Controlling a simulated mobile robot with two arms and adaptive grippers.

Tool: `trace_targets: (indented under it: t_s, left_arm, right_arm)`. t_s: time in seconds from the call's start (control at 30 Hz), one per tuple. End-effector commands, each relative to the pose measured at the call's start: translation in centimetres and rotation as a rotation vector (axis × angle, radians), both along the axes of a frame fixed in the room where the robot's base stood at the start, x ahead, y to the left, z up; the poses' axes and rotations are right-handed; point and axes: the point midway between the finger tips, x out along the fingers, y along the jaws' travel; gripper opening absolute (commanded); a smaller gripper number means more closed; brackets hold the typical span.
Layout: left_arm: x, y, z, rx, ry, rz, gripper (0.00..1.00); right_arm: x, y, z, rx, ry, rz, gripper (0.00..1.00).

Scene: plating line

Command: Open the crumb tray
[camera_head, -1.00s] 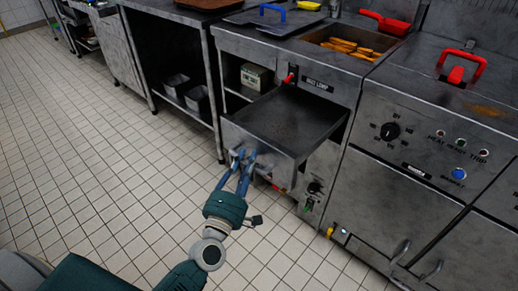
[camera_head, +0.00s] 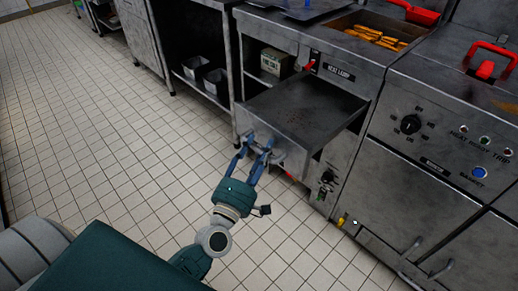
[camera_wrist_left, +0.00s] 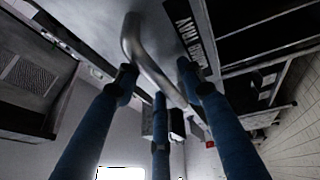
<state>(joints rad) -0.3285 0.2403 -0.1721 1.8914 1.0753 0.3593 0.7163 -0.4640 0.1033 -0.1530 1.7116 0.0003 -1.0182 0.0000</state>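The crumb tray (camera_head: 308,113) is a grey metal drawer that sticks well out of the counter under the heat lamp label in the head view. Its flat top shows a few dark specks. My left gripper (camera_head: 252,149) is at its front face, with blue fingers spread apart. In the left wrist view the bent metal handle (camera_wrist_left: 146,58) runs between the fingers of the left gripper (camera_wrist_left: 157,82), with gaps beside it; contact is hard to tell. A black label (camera_wrist_left: 187,32) is on the tray front. My right gripper is not in view.
The fry bin (camera_head: 378,38) is behind the tray, with a red-handled scoop beside it. A fryer front with a knob (camera_head: 411,124) stands to the right. Open shelves with metal containers (camera_head: 215,82) are to the left. The tiled floor (camera_head: 95,130) is clear.

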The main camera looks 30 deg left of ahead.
Motion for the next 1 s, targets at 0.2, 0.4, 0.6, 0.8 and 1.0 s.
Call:
trace_targets:
  t_s: [0.2, 0.4, 0.6, 0.8, 1.0]
  left_arm:
    - [-2.5, -0.1, -0.6, 0.002, 0.005, -0.002, 0.39]
    - [-6.8, -0.4, -1.4, 0.001, 0.006, -0.003, 0.39]
    - [-10.2, -0.6, -1.9, 0.001, 0.005, -0.002, 0.39]
    - [-11.7, -0.7, -2.1, 0.0, 0.002, -0.003, 0.39]
    - [-11.8, -0.7, -2.1, -0.001, 0.001, -0.002, 0.39]
  right_arm:
    - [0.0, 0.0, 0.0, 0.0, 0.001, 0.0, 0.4]
    - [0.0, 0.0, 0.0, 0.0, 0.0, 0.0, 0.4]
    - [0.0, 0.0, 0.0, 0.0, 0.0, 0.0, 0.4]
    - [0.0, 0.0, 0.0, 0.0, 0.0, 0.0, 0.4]
    - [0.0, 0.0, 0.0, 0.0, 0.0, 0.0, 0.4]
